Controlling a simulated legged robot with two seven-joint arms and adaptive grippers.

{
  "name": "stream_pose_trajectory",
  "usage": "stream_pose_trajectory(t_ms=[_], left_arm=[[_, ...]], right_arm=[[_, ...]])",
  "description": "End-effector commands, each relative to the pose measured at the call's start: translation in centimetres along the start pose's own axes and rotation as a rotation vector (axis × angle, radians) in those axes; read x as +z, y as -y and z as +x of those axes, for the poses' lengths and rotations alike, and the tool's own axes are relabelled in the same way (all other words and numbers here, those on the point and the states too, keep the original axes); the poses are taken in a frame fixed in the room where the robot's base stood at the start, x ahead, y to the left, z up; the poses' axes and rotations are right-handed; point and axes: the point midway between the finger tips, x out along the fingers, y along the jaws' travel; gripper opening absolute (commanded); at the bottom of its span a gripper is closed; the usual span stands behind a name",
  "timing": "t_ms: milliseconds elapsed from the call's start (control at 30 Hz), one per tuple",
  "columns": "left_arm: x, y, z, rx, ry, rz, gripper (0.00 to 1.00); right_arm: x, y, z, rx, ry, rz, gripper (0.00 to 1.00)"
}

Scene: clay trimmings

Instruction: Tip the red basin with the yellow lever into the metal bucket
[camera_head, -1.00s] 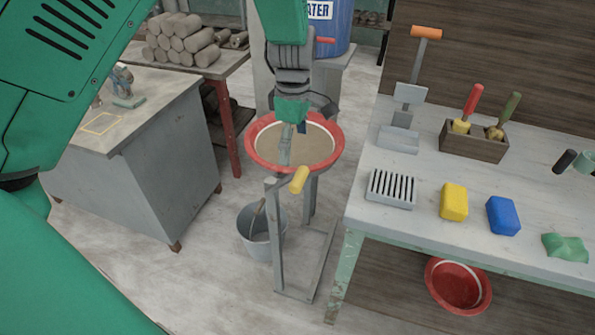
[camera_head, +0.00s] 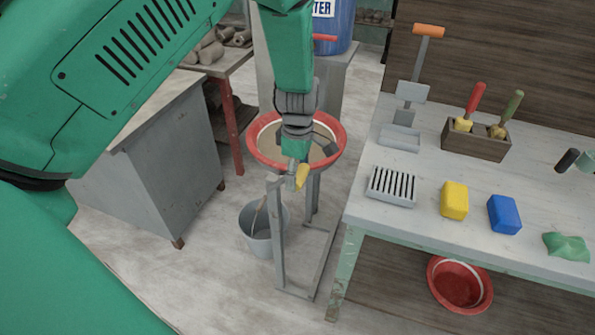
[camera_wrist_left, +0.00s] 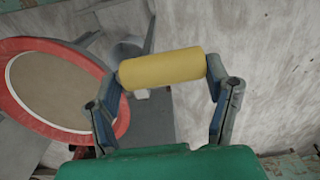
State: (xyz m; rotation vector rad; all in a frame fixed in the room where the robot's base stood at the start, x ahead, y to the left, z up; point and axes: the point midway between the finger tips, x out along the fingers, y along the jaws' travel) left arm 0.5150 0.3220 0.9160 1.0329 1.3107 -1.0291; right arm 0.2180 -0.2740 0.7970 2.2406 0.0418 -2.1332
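The red basin (camera_head: 334,151) with tan contents sits level on a grey stand. The yellow lever (camera_head: 302,178) sticks out at its front. The metal bucket (camera_head: 262,241) stands on the floor below, left of the stand's front. My left gripper (camera_head: 293,178) is at the lever and hides part of the basin. In the left wrist view, the yellow lever handle (camera_wrist_left: 162,69) lies across between the spread fingertips, close to both. The fingers look open; contact cannot be told. The red basin rim (camera_wrist_left: 92,62) shows at left there. My right gripper is not in view.
A workbench (camera_head: 420,215) at right holds a grey rack, yellow and blue blocks and a tool box. Another red basin (camera_head: 459,284) is under it. A grey cabinet (camera_head: 165,165) stands at left. A blue water barrel (camera_head: 332,28) is behind. Floor in front is clear.

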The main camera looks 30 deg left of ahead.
Motion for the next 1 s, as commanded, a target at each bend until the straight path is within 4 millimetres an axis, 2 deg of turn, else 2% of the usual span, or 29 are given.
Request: stream_pose_trajectory(t_ms=[33,67,100,633,1000], left_arm=[[0.3,0.2,0.0,-0.006,0.004,0.004,0.36],[0.4,0.2,0.0,-0.006,0.004,0.004,0.26],[0.4,0.2,0.0,-0.007,0.006,0.004,0.19],[-0.6,0.4,-0.9,-0.011,0.076,0.003,0.19],[-4.2,0.3,-2.9,-0.007,0.292,-0.002,0.19]], right_arm=[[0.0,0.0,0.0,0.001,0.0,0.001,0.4],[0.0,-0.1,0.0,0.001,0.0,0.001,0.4],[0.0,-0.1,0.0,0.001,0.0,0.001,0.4],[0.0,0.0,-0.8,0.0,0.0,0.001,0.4],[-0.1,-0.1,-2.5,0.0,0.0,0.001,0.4]])
